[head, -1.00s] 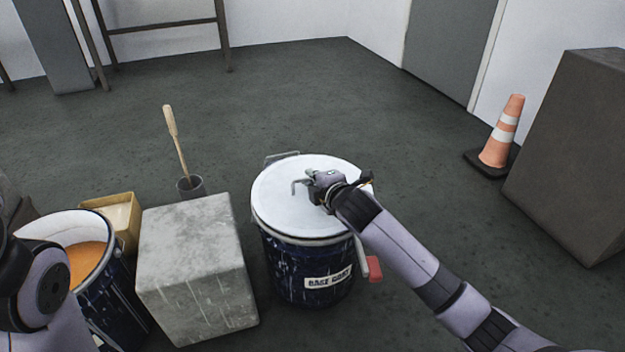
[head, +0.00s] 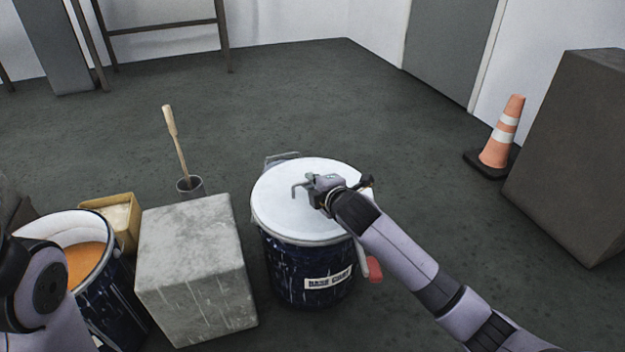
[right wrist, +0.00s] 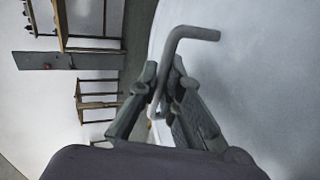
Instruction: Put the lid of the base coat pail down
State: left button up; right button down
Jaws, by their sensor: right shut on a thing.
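The base coat pail (head: 307,275) is dark blue with drips and a "BASE COAT" label, and stands on the floor at the centre of the head view. Its round white lid (head: 300,222) lies level over the pail's mouth; I cannot tell whether a gap is left at the rim. My right gripper (head: 311,188) is over the lid and shut on its bent grey handle (head: 297,188). In the right wrist view the handle (right wrist: 190,33) passes between the fingers of the right gripper (right wrist: 165,84). My left gripper is out of view; only part of my left arm shows.
A concrete block (head: 195,265) stands close left of the pail. Further left are an open pail of orange paint (head: 118,285), a yellow container (head: 125,222) and a dark cup (head: 190,187) holding a wooden-handled tool. A traffic cone (head: 502,135) and large box (head: 575,160) stand right.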

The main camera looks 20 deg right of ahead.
jog(key=c, duration=1.7)
grip_release()
jog(key=shift+f, duration=0.1)
